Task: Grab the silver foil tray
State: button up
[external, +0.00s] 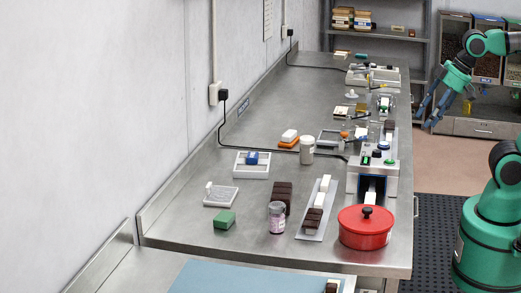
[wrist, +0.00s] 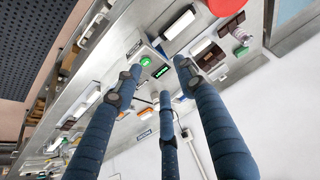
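I cannot pick out a silver foil tray for certain. A shallow grey tray (external: 221,196) with a small white piece at its corner lies on the left of the steel bench. A long silver strip tray (external: 310,232) holds white and dark brown blocks near the bench's front end. My gripper (external: 436,108) hangs in the air right of the bench, over the floor, apart from both. Its three dark blue fingers are spread and empty. In the wrist view the fingers (wrist: 160,80) are apart with the bench beyond them.
A red lidded pot (external: 366,235) stands at the bench's near right corner, in front of a machine (external: 391,176) with coloured buttons. A jar (external: 277,218), a green block (external: 225,220) and a white tray (external: 240,171) stand nearby. The bench's left middle has bare steel.

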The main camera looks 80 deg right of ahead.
jog(key=c, duration=0.4)
jog(key=shift+r, duration=0.1)
